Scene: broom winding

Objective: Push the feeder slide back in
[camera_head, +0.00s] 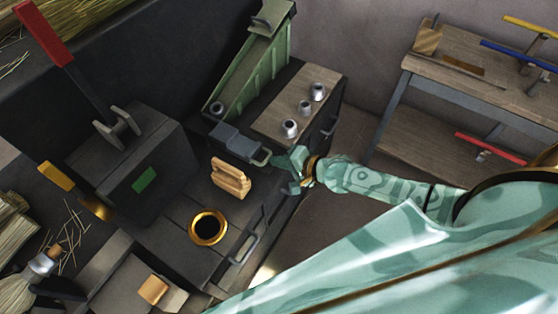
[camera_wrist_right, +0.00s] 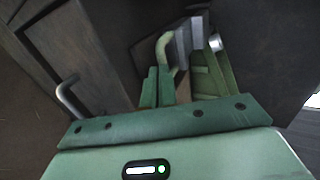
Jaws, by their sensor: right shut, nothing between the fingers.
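The feeder slide (camera_head: 238,142) is a dark grey block with a pale green loop handle (camera_head: 262,158). It sticks out at the foot of the green sloped feeder chute (camera_head: 255,72). My right gripper (camera_head: 283,164) is shut and empty, just right of the handle. In the right wrist view the closed fingertips (camera_wrist_right: 157,84) are close to the curved handle (camera_wrist_right: 165,50), with the grey slide (camera_wrist_right: 188,38) behind it. I cannot tell whether the fingers touch the handle. My left gripper is not in view.
Several metal collars (camera_head: 305,106) stand on the wooden top beside the chute. A wooden piece (camera_head: 231,178) and a gold ring (camera_head: 208,228) are on the dark bench. Drawer handles (camera_head: 244,248) jut from its front. A red lever (camera_head: 45,35) rises at left.

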